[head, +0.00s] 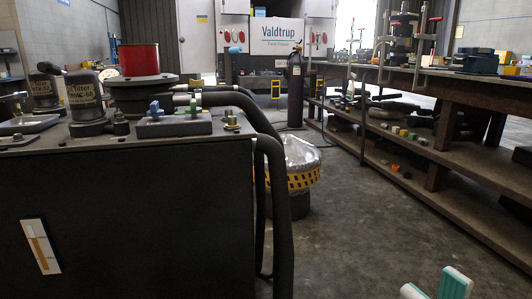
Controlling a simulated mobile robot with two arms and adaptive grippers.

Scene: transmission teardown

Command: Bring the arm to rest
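My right gripper (434,289) shows at the bottom edge, right of the middle. Only its pale, teal-edged fingertips are in the picture, and there is a gap between them. No object shows between the fingertips. The rest of this gripper and its arm are below the frame. My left gripper and its arm are not in view.
A dark hydraulic tank (130,225) with hoses fills the left. A yellow-banded drum (302,180) stands beside it, with a black cylinder (295,90) behind. A long workbench (455,88) with cluttered shelves runs along the right. The concrete floor (365,235) between is clear.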

